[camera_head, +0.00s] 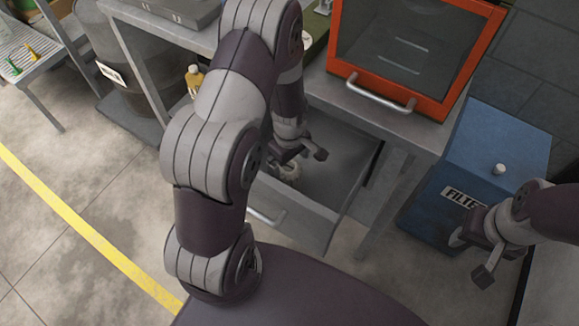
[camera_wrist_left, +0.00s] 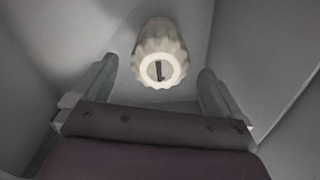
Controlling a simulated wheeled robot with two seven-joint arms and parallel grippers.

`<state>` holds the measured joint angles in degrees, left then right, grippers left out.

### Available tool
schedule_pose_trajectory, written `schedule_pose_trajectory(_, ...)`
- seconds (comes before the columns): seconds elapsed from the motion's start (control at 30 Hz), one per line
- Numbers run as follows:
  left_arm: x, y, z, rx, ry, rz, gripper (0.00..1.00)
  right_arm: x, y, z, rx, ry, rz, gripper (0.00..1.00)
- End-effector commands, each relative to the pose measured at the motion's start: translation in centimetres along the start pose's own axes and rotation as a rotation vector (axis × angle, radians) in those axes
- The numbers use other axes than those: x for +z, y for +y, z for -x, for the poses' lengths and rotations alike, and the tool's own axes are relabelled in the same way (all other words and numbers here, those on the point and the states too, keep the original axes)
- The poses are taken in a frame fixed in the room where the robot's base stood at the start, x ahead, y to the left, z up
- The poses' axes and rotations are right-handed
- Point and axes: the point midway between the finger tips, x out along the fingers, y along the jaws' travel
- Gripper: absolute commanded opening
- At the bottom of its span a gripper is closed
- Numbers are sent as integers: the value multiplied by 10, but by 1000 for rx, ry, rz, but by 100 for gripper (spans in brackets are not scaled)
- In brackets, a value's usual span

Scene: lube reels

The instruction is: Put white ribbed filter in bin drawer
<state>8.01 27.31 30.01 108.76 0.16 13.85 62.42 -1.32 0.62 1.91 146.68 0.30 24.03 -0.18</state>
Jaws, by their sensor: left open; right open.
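The white ribbed filter (camera_wrist_left: 159,55) lies inside the open grey drawer (camera_wrist_left: 90,30), in front of my left gripper in the left wrist view. The drawer (camera_head: 345,205) is pulled out below the bench in the head view. My right gripper (camera_head: 474,260) is open and empty, in front of the blue box at the right.
An orange-framed cabinet (camera_head: 440,105) with a handle stands on the bench above the drawer. A blue box labelled FILTE… (camera_head: 505,150) stands right of it. A yellow bottle (camera_head: 194,78) and a dark drum (camera_head: 130,90) are at the left. Floor left of my arm is clear.

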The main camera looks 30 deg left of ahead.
Motion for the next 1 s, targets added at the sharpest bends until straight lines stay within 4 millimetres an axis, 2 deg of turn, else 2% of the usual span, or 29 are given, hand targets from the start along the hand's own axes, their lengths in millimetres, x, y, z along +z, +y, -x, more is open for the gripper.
schedule_pose_trajectory(0.03, -1, 1, 18, 6, 3, 0, 100, 0, 0, 4, 0, 0, 0, 43)
schedule_pose_trajectory(0.2, 0, 0, 58, 3, 2, 0, 100, -1, 0, 8, 0, 0, 0, 43)
schedule_pose_trajectory(0.37, 1, 0, 80, 4, 2, -19, 100, -1, 0, 10, 0, 0, 0, 43)
schedule_pose_trajectory(0.47, 18, -8, 108, 26, 16, -267, 100, -1, 0, 10, 0, 0, 0, 43)
schedule_pose_trajectory(0.5, 28, -15, 123, 39, 28, -435, 100, -1, 0, 10, 0, 0, 0, 43)
schedule_pose_trajectory(0.6, 54, -37, 152, 64, 63, -848, 100, -1, 0, 9, 0, 0, 0, 43)
schedule_pose_trajectory(0.7, 71, -55, 166, 76, 92, -1136, 100, -1, 0, 9, 0, 0, 0, 43)
schedule_pose_trajectory(0.8, 77, -63, 170, 77, 102, -1249, 100, -1, 0, 9, 0, 0, 0, 43)
schedule_pose_trajectory(1.0, 77, -64, 169, 75, 101, -1256, 100, -1, 0, 9, 0, 0, 0, 43)
